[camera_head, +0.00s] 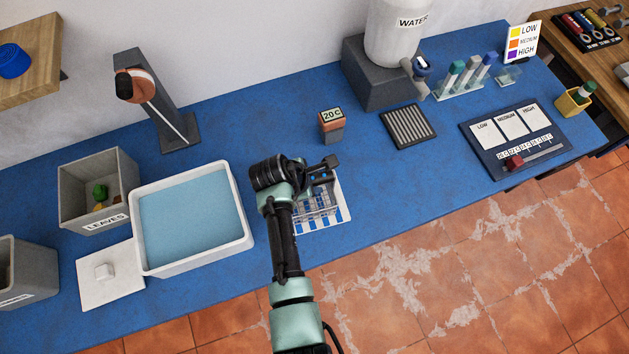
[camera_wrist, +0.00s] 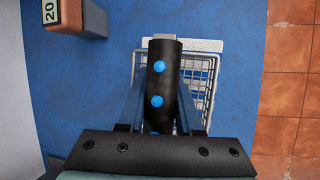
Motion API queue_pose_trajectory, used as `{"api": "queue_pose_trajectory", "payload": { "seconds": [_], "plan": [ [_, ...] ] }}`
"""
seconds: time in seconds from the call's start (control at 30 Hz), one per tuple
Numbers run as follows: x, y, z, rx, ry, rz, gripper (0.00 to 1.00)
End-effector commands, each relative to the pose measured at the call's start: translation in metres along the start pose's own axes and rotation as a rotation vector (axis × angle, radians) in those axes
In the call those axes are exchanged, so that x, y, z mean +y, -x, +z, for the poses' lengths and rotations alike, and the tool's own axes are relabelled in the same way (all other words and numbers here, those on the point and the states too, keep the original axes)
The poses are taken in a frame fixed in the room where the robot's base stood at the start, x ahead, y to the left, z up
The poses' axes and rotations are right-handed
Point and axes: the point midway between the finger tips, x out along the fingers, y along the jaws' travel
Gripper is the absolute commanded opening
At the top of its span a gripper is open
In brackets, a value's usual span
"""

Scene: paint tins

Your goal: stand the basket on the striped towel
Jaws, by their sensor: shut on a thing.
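The wire basket (camera_head: 316,212) is at the middle front of the blue bench, partly hidden by my arm. In the wrist view the basket's wire side (camera_wrist: 207,72) shows below a dark bar with blue dots (camera_wrist: 163,72), which looks like its handle. My gripper (camera_head: 318,178) is above the basket and shut on this bar; its fingers (camera_wrist: 160,108) show on both sides of it. The blue-and-white striped towel (camera_head: 334,218) lies under and around the basket. Its white edge also shows in the wrist view (camera_wrist: 205,45). I cannot tell whether the basket touches the towel.
A white tub of blue liquid (camera_head: 245,225) stands left of my arm. A small block marked 20 C (camera_head: 332,126) is behind the towel, also in the wrist view (camera_wrist: 80,18). A ridged dark plate (camera_head: 408,126) lies further right. The bench's front edge is close to the towel.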

Motion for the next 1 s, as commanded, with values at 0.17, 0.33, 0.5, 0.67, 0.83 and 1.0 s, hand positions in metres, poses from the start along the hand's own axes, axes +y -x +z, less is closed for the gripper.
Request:
{"api": "queue_pose_trajectory", "payload": {
  "seconds": [0.17, 0.33, 0.5, 0.67, 0.83, 1.0],
  "plan": [
    [-0.0015, -0.0107, -0.0044, -0.001, 0.000, 0.004, 0.00],
    [-0.0015, -0.0106, -0.0043, -0.001, 0.000, 0.005, 0.00],
    [-0.0027, -0.0142, -0.0059, -0.001, 0.000, 0.004, 0.00],
    [-0.0034, -0.0138, -0.0058, 0.000, 0.000, 0.002, 0.59],
    [-0.0034, -0.0137, -0.0058, 0.000, 0.000, 0.002, 0.63],
    [-0.0029, -0.0121, -0.0052, 0.000, 0.000, 0.002, 0.63]
  ]
}}
